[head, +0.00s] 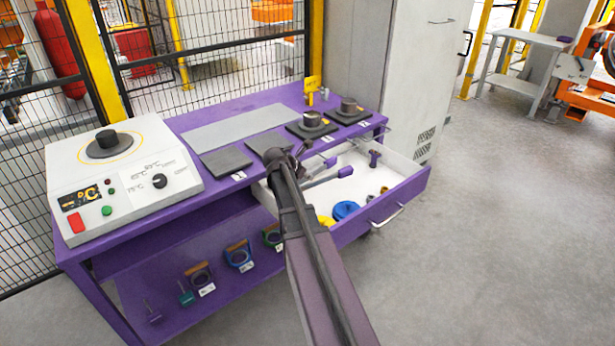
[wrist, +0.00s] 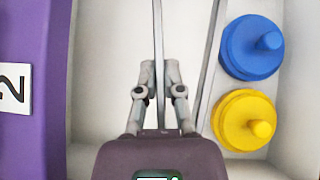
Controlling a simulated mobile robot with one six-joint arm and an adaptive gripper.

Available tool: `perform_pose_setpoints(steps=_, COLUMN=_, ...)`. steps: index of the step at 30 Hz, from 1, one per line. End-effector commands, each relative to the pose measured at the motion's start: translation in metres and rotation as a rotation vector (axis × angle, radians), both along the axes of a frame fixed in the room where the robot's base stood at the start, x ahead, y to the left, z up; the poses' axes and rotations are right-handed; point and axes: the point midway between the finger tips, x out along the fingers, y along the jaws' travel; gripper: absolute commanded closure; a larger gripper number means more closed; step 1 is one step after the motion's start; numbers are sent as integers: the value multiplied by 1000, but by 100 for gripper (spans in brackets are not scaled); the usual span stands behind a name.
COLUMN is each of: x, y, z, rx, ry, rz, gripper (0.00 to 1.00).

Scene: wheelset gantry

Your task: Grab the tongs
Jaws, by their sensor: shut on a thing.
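The tongs (wrist: 158,35) show in the wrist view as long thin grey metal rods running up the picture. In the head view, a rod with a purple end (head: 323,179) lies in the open white drawer, partly hidden by my arm. My gripper (wrist: 160,72) is over the drawer, with its two fingers closed on either side of the left rod. The right rod runs beside the right finger, outside the grip. The tongs' other ends are out of view or hidden. My arm hides the gripper in the head view.
A blue knobbed disc (wrist: 250,48) and a yellow one (wrist: 243,120) lie in the drawer, right of the tongs. The purple drawer front (head: 410,192) stands open from the purple bench (head: 240,108). A control box (head: 122,175) stands on the bench's left; open floor lies to the right.

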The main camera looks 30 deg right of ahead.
Motion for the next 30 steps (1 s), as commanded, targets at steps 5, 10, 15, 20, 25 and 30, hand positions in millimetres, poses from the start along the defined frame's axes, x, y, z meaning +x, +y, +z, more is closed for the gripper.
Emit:
perform_pose_setpoints(steps=5, x=0, y=0, z=27, rx=-1, ry=0, rz=0, gripper=100)
perform_pose_setpoints(steps=10, x=0, y=0, z=42, rx=0, ry=0, rz=0, gripper=100)
perform_pose_setpoints(steps=15, x=0, y=0, z=52, rx=-1, ry=0, rz=0, gripper=100)
perform_pose_setpoints(steps=20, x=0, y=0, z=56, rx=0, ry=0, rz=0, gripper=100)
perform_pose_setpoints(steps=25, x=0, y=0, z=58, rx=-1, ry=0, rz=0, gripper=100)
perform_pose_setpoints(steps=30, x=0, y=0, z=57, rx=-1, ry=0, rz=0, gripper=100)
